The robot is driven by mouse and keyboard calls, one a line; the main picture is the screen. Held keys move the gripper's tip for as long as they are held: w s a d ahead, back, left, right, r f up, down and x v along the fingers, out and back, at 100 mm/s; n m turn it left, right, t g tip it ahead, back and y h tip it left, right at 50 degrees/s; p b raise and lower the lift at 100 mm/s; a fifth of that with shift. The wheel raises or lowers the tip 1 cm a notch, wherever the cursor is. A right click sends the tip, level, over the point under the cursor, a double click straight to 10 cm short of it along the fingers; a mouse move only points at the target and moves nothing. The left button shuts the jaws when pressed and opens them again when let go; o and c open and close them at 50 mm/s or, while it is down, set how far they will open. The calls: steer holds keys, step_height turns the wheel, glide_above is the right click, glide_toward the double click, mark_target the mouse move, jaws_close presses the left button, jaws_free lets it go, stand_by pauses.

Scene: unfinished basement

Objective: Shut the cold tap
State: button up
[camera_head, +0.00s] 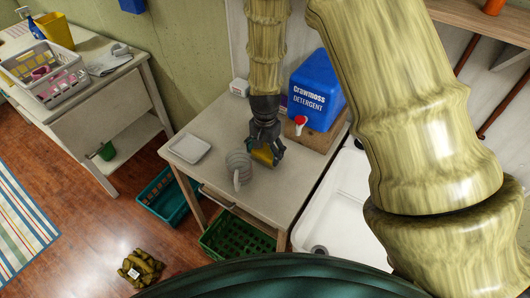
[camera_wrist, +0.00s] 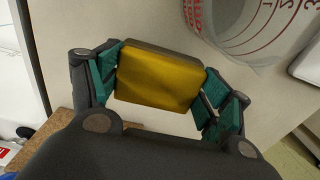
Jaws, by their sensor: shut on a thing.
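My gripper (camera_head: 266,148) is above the small table, next to a clear measuring jug. In the wrist view, my gripper (camera_wrist: 160,85) has its green-padded fingers closed on the two sides of a yellow block (camera_wrist: 157,72), possibly a sponge. The yellow block also shows between the fingers in the head view (camera_head: 263,156). I cannot tell whether the block touches the tabletop. A white sink (camera_head: 345,200) stands to the right of the table, partly hidden behind my arm. I see no cold tap in either view.
The table (camera_head: 205,185) holds the measuring jug (camera_head: 238,166), a white dish (camera_head: 190,148) and a blue detergent container (camera_head: 316,85) with a red-and-white spout on a wooden stand.

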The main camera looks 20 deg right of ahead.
steer(key=shift+w+f, duration=0.2)
steer(key=shift+f, duration=0.35)
steer(key=shift+w+f, duration=0.15)
steer(key=shift+f, duration=0.4)
steer(key=shift+s+r, duration=0.15)
steer(key=shift+s, duration=0.1)
steer(key=shift+w, duration=0.1)
steer(key=o, duration=1)
steer(key=shift+c, duration=0.2)
